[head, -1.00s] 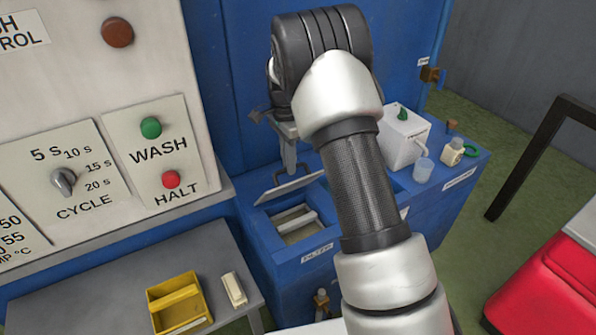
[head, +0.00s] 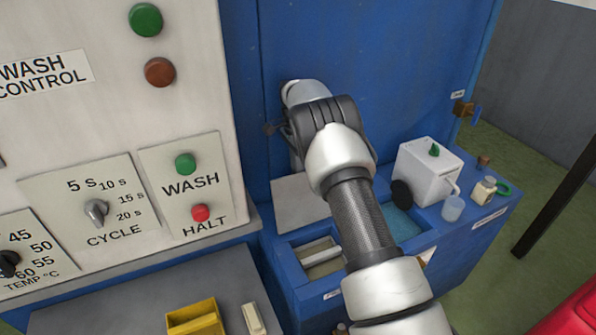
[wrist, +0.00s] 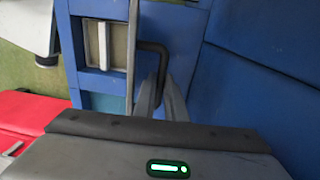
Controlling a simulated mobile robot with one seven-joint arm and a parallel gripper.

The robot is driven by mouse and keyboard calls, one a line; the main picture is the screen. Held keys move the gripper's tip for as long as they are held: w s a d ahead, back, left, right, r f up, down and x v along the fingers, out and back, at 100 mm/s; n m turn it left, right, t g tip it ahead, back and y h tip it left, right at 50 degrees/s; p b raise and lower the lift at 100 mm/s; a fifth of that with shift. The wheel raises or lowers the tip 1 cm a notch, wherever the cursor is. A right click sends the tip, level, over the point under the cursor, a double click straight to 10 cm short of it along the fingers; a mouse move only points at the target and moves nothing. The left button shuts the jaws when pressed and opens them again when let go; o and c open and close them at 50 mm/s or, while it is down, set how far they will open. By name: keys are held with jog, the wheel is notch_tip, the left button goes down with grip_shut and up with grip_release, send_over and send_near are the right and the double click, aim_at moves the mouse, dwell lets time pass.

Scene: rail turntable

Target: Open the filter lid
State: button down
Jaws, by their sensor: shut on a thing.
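The filter lid (head: 300,204) is a flat grey plate, raised steeply at the back edge of the filter opening (head: 318,256) in the blue bench. In the wrist view the lid (wrist: 131,55) shows nearly edge-on as a thin strip, with a dark bent handle (wrist: 162,52) on its side. My gripper (wrist: 165,100) has its fingers together on this handle. In the head view my arm hides the fingers. The opening is uncovered, with a pale bar inside it; it also shows in the wrist view (wrist: 104,45).
The control panel (head: 110,130) rises at the left. A yellow tray (head: 196,318) and a pale block (head: 254,318) lie on the grey table.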

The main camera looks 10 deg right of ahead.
jog(key=shift+a+f, duration=0.15)
jog(key=shift+f, duration=0.3)
jog(key=c, duration=1.9)
grip_release()
jog(key=shift+o, duration=0.4)
jog(key=shift+w+r, duration=0.1)
jog(key=shift+r, duration=0.05)
jog(key=shift+r, duration=0.1)
notch_tip(320, 180, up, 12)
jog(key=shift+w, duration=0.4)
jog(key=shift+a, duration=0.1)
